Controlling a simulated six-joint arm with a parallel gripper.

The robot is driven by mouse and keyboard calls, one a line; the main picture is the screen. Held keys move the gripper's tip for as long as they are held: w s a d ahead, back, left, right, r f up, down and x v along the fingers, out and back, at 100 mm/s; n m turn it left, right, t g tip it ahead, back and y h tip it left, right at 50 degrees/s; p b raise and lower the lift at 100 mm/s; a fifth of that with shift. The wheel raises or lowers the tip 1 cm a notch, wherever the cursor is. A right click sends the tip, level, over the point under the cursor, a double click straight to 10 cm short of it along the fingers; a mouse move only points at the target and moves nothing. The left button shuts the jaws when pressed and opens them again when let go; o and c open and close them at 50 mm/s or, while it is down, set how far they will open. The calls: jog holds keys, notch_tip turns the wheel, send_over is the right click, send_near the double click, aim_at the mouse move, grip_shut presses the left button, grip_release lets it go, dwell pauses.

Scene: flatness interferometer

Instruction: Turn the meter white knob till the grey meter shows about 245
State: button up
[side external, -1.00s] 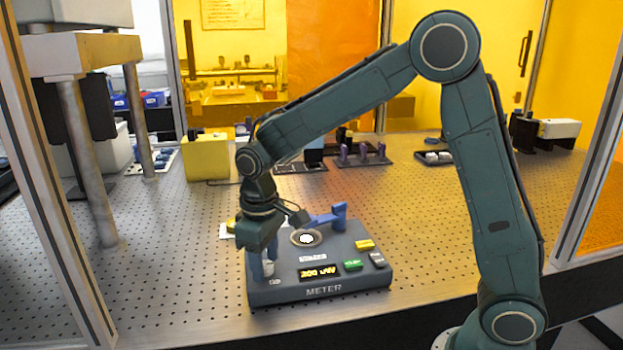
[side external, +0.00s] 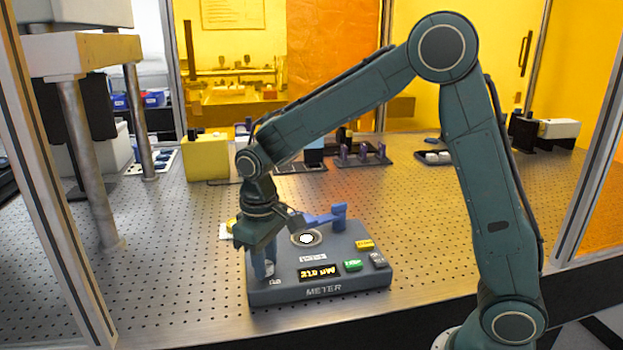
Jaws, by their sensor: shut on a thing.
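The grey meter (side external: 350,288) sits near the front edge of the perforated table. Its lit display (side external: 318,272) has amber characters that look like 210, though they are small and blurred. My gripper (side external: 264,268) points down over the left end of the meter. It is shut on the white knob (side external: 270,268), which is mostly hidden by the fingers; only a pale sliver shows. A round port with a bright white centre (side external: 306,238) and a blue lever (side external: 326,217) are on the meter's top.
Green (side external: 353,265) and yellow (side external: 364,244) buttons are on the meter's right side. A yellow box (side external: 206,157) stands behind on the left, and dark trays (side external: 362,156) lie farther back. The table right of the meter is clear.

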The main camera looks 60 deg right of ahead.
jog(key=shift+m, duration=1.7)
jog(key=o, duration=1)
jog(key=shift+r, duration=0.2)
notch_tip(320, 180, up, 14)
jog(key=shift+a+f, duration=0.15)
jog(key=shift+f, duration=0.05)
